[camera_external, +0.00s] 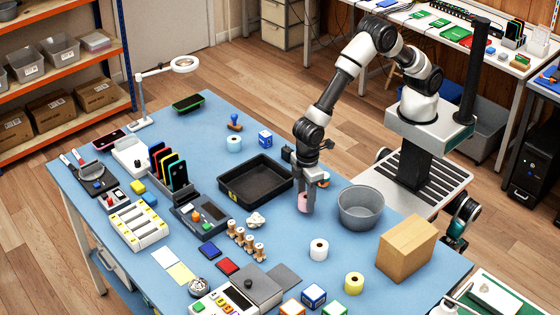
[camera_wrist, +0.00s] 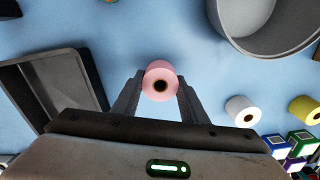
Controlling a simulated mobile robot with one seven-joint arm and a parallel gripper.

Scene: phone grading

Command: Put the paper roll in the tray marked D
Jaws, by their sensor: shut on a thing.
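A pink paper roll (camera_external: 303,201) is between the two fingers of my gripper (camera_external: 306,204). In the wrist view the roll (camera_wrist: 160,73) shows its open core, and my fingers (camera_wrist: 160,88) are shut on its sides. I cannot tell whether its base touches the blue table. A black tray (camera_external: 229,193) with a small yellow label lies just left of my gripper; the letter is too small to read. The tray's rim (camera_wrist: 88,62) also shows at the left in the wrist view. It looks empty in the external view.
A grey round bowl (camera_external: 360,210) stands just right of my gripper. A white roll (camera_external: 319,249), a yellow roll (camera_external: 354,283) and a blue roll (camera_external: 234,144) stand elsewhere on the table. A cardboard box (camera_external: 406,249) is at the right. A crumpled white piece (camera_external: 256,220) lies before the tray.

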